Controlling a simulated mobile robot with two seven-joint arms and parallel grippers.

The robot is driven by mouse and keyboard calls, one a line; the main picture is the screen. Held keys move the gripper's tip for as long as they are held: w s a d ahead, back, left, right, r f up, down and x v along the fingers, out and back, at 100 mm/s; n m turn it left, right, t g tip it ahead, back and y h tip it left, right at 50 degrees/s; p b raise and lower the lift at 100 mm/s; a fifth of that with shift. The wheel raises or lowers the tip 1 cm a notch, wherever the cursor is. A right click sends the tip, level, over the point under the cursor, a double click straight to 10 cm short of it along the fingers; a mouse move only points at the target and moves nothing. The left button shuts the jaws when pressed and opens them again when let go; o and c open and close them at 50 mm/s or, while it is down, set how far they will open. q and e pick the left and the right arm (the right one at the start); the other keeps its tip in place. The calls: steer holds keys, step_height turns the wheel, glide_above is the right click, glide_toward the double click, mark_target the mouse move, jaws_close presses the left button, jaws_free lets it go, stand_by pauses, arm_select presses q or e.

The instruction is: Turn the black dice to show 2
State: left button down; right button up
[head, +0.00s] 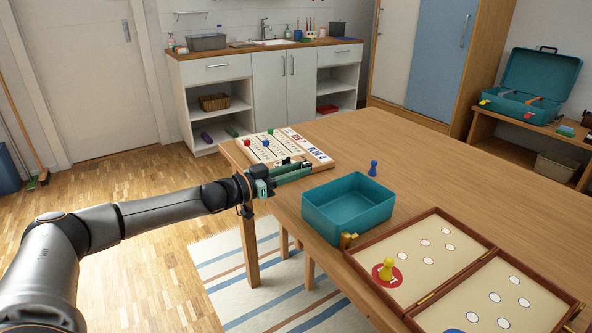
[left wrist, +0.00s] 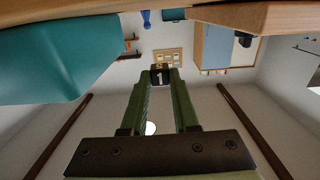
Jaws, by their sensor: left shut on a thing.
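The black dice (left wrist: 160,76) sits between the green fingertips of my left gripper in the left wrist view. A white figure that looks like a 1 shows on the face toward that camera; its other faces are hidden or too small to read. In the head view my left gripper (head: 306,168) is at the near left edge of the table, beside the score board and left of the teal tray. It is shut on the dice. The dice is hard to make out in the head view. My right gripper is not in view.
The teal tray (head: 345,229) stands empty right of the gripper. Beyond are the score board (head: 318,156) with coloured pegs and a blue pawn (head: 373,168). An open game box (head: 446,215) with a yellow pawn (head: 386,268) lies at the front right. The far table is clear.

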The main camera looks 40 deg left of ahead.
mark_target(296, 196)
arm_select(q)
steer(key=shift+f, duration=0.25)
steer(key=shift+f+b, duration=0.8)
steer(key=shift+f, duration=0.05)
step_height(296, 196, down, 2)
steer(key=shift+f+b, duration=0.1)
steer(key=shift+b, duration=0.75)
steer(key=shift+f+b, duration=0.25)
steer(key=shift+b, duration=0.1)
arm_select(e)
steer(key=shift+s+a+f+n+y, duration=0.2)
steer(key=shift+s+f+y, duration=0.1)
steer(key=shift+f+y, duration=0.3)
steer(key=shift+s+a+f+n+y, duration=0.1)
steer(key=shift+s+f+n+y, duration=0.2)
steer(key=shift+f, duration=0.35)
arm_select(q)
steer(key=c, duration=0.6)
jaws_free()
